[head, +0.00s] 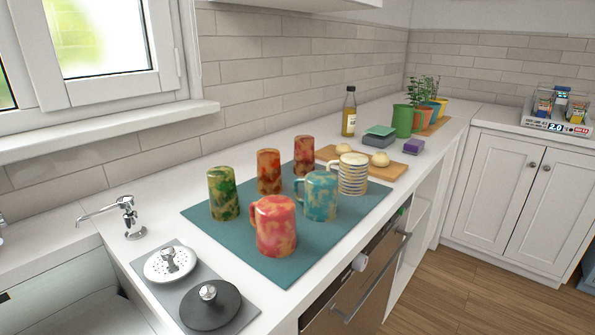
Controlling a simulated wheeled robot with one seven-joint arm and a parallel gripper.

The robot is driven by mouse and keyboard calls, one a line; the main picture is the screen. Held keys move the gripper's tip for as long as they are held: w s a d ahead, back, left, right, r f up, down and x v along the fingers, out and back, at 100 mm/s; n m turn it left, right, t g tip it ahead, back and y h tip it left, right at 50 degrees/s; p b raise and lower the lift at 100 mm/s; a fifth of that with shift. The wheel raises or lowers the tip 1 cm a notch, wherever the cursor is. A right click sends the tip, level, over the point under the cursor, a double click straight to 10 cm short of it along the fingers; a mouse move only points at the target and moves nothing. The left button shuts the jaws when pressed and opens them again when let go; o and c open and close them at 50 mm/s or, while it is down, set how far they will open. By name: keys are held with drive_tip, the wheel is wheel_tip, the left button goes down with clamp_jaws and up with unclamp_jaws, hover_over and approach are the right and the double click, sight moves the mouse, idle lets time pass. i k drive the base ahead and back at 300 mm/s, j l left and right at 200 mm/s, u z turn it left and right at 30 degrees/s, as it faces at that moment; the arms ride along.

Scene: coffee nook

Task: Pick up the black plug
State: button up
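The black plug (210,309) is a round, dark disc with a metal knob on top. It lies on a grey mat (247,312) at the front left of the counter, close to the counter's front edge. A white, perforated round plug (170,262) with a metal knob lies just behind it and to the left on the same mat. My gripper is not in the head view.
A teal mat (291,274) with several upside-down mugs lies right of the plugs; the pink mug (273,226) is nearest. A soap dispenser tap (127,214) stands behind left, beside the sink (70,305). A board with buns (390,172) is farther back.

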sight(211, 306)
drive_tip(key=i+l+u, duration=0.3)
drive_tip(key=l+u, duration=0.3)
drive_tip(key=i+l+u, duration=0.2)
drive_tip(key=u, duration=0.15)
drive_tip(key=i+l+u, duration=0.1)
drive_tip(key=l+u, duration=0.2)
drive_tip(key=l, duration=0.15)
